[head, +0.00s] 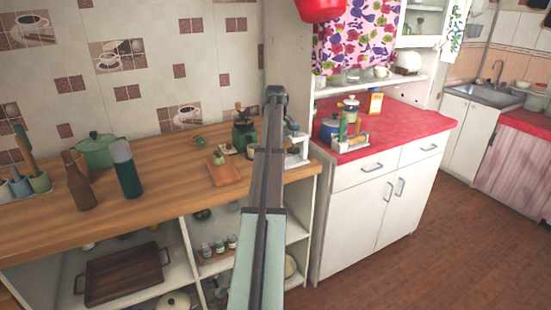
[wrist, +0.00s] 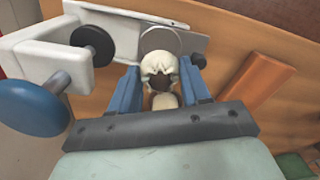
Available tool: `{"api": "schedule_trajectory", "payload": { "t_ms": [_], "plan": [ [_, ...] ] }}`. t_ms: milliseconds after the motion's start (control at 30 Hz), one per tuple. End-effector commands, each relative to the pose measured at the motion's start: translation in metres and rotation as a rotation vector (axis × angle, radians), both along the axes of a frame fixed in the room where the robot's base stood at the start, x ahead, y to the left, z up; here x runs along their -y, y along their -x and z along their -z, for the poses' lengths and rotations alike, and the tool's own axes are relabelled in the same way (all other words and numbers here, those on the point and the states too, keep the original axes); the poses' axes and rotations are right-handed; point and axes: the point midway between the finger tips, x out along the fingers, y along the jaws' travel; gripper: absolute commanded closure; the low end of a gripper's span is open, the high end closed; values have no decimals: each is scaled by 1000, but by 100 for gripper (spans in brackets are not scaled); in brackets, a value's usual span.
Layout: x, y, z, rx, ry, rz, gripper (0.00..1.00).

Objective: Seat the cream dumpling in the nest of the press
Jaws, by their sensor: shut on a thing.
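In the wrist view my gripper (wrist: 160,68) has its two blue fingers shut on the cream dumpling (wrist: 157,62), a pale, pleated lump with a dark patch. The dumpling is in front of a round grey disc on the white press (wrist: 107,20), and I cannot tell whether they touch. The press also shows a black knob and a blue knob. In the head view the press (head: 298,150) stands at the right end of the wooden counter, partly behind my arm. My gripper and the dumpling are hidden there.
A wooden board (head: 226,173) with a small item on it lies left of the press; it also shows in the wrist view (wrist: 258,92). A green grinder (head: 244,134) stands behind.

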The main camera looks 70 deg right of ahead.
Motion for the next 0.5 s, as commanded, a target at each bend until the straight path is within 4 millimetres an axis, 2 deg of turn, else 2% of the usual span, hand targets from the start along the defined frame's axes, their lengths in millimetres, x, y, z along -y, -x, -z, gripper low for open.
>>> {"api": "schedule_trajectory", "payload": {
  "t_ms": [33, 267, 500],
  "plan": [
    [-1, 0, 9, 0, -2, 0, 61],
    [-1, 0, 26, 0, 0, 1, 61],
    [-1, 0, 53, -1, -1, 1, 61]
  ]
}}
